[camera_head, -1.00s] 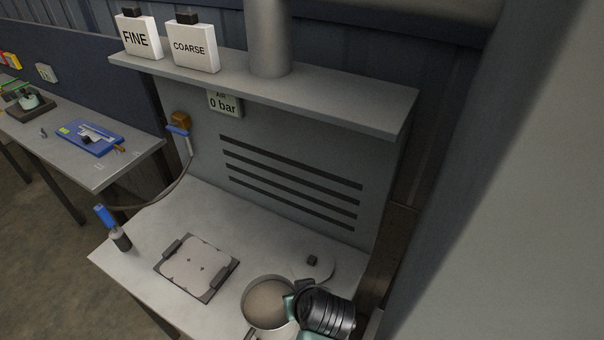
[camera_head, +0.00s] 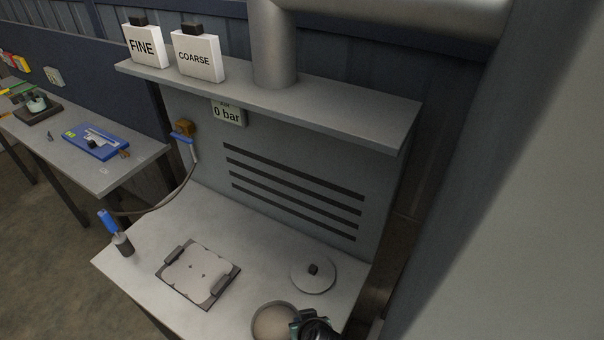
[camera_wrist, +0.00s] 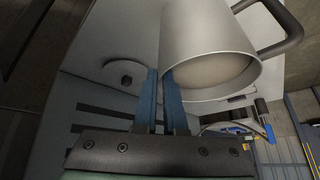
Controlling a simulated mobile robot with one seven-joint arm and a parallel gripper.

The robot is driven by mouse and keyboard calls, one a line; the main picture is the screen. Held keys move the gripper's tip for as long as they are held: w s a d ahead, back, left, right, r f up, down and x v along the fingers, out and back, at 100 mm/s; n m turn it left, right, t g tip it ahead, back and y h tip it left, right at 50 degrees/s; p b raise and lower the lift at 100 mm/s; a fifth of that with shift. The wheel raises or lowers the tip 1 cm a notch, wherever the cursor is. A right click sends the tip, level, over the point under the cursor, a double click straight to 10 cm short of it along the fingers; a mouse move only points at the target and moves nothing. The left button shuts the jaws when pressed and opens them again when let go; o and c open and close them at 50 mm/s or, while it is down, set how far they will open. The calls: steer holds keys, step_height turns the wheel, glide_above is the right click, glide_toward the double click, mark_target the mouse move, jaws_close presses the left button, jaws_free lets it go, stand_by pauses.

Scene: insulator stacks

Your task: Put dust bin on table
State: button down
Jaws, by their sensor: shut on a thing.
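The dust bin is a pale grey round pot with a dark loop handle. In the head view the dust bin (camera_head: 257,322) is at the bottom edge, partly cut off, with its open top facing up. In the wrist view the bin (camera_wrist: 200,42) fills the upper middle, its handle on the right. My gripper (camera_wrist: 160,74) has its two blue fingers close together at the bin's wall, shut on it. In the head view only a dark part of my gripper (camera_head: 312,326) shows at the bin's right side. The grey table (camera_head: 235,225) lies around and behind the bin; whether they touch is unclear.
A round lid (camera_head: 327,284) with a dark knob lies behind the bin. A square plate fixture (camera_head: 195,273) is left of it. A blue-handled tool (camera_head: 109,221) stands at the table's left corner. A slotted back panel (camera_head: 290,170) and shelf (camera_head: 330,105) bound the rear.

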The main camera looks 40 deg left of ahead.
steer(key=shift+w, duration=0.1)
steer(key=c, duration=1.4)
jaws_free()
steer(key=shift+f, duration=0.15)
steer(key=shift+c, duration=0.2)
steer(key=o, duration=0.4)
steer(key=shift+o, duration=0.2)
steer(key=shift+d+r, duration=0.1)
steer(key=shift+r, duration=0.25)
steer(key=v, duration=1.1)
steer(key=shift+d+r, duration=0.25)
